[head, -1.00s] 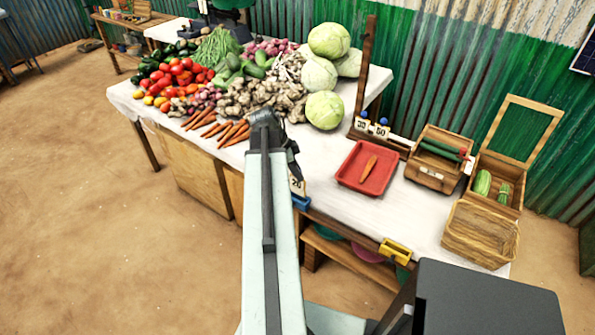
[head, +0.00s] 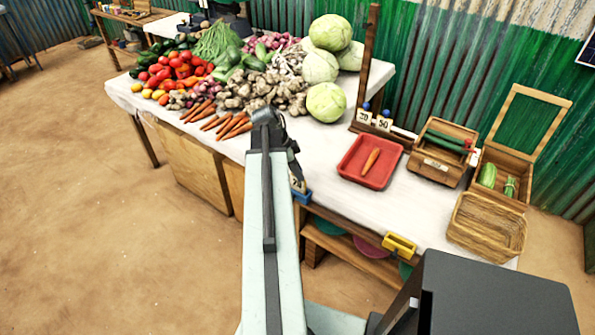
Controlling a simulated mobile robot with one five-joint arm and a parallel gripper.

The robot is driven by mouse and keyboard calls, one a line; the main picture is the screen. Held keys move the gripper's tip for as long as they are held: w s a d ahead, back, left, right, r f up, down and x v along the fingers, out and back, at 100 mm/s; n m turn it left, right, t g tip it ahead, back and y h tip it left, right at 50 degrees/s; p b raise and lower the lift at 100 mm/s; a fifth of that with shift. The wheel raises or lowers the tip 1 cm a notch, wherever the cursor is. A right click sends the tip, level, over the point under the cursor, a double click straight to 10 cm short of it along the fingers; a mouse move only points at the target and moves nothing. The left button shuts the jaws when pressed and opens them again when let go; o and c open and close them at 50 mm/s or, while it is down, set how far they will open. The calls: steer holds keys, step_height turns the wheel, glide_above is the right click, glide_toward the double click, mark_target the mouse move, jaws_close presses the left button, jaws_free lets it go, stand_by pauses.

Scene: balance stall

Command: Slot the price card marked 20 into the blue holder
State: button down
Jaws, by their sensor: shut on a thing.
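My gripper (head: 294,172) is at the table's front edge, partly hidden behind my own arm. It is shut on a small white price card (head: 298,184). Only part of the card shows, and its dark number is too small and covered to read surely. The blue holder (head: 303,196) is on the table's front edge, directly below the card. The card's lower edge meets the holder in the picture, but I cannot tell whether it sits in the slot.
A yellow holder (head: 399,245) is further right on the front edge. A red tray (head: 352,171) with a carrot stands behind. Cards marked 30 (head: 364,116) and 50 (head: 383,123) stand at the back. A wicker basket (head: 487,225) is at right; vegetables fill the left.

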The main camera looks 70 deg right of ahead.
steer(key=c, duration=0.6)
jaws_free()
steer(key=shift+o, duration=0.2)
step_height(320, 180, up, 7)
steer(key=p, duration=0.7)
steer(key=shift+r, duration=0.1)
stand_by(0.4)
